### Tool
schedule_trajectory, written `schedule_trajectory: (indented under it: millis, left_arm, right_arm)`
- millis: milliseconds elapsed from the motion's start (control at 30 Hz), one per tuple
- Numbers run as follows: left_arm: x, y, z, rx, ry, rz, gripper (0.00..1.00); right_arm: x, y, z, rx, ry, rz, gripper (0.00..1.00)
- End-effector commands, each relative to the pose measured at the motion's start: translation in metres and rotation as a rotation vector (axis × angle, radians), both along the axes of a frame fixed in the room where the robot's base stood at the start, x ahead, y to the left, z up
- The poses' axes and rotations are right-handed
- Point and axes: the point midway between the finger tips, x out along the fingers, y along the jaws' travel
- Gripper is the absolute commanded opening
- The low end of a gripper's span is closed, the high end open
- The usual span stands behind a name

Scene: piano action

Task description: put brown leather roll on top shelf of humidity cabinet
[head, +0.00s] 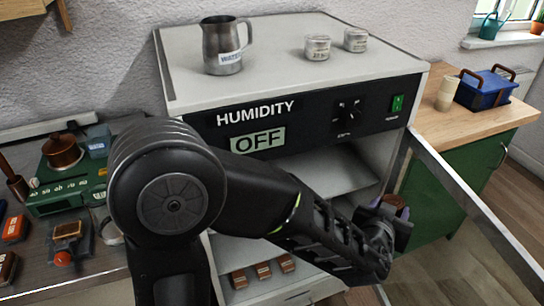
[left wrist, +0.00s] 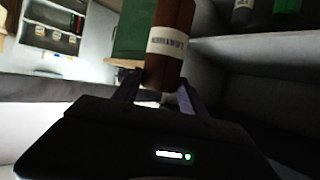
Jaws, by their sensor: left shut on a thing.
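The humidity cabinet (head: 290,75) is a white box with a black front panel reading HUMIDITY and OFF. Its glass door (head: 468,213) stands open to the right. The top shelf (head: 345,175) lies under the panel, partly hidden by my arm. My left gripper (head: 398,210) is at the right side of the cabinet opening. In the left wrist view it is shut on the brown leather roll (left wrist: 172,50), which has a white label and points away from the fingers. In the head view the roll is mostly hidden behind the gripper. My right gripper is out of view.
A lower shelf holds several small brown blocks (head: 263,271). A metal pitcher (head: 224,48) and two tins (head: 317,47) stand on the cabinet. A cluttered bench (head: 40,268) is at left. A wooden counter (head: 470,122) with a blue box (head: 485,90) is at right.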

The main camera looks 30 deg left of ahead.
Motion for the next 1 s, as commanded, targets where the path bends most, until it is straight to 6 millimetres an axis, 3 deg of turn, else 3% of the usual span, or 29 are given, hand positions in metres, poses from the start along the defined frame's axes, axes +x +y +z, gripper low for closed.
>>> schedule_trajectory:
  millis: [167, 300, 400, 533, 700, 1000]
  left_arm:
    - [0.014, 0.030, -0.001, 0.005, -0.010, 0.152, 0.00]
    - [0.023, 0.086, -0.003, 0.018, -0.023, 0.438, 0.00]
    - [0.014, 0.132, -0.007, 0.035, -0.032, 0.697, 0.00]
    - [-0.013, 0.172, -0.011, 0.054, -0.040, 0.988, 0.00]
    - [-0.037, 0.189, -0.013, 0.064, -0.040, 1.167, 0.00]
    - [-0.040, 0.190, -0.013, 0.063, -0.039, 1.179, 0.00]
  right_arm:
    - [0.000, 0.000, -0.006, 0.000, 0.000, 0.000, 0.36]
    - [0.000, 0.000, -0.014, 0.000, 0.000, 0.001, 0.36]
    - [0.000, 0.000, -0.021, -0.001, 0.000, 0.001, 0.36]
    - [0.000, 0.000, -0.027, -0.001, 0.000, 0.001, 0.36]
    - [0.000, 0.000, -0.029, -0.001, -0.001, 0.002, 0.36]
    - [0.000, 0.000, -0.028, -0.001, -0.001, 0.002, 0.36]
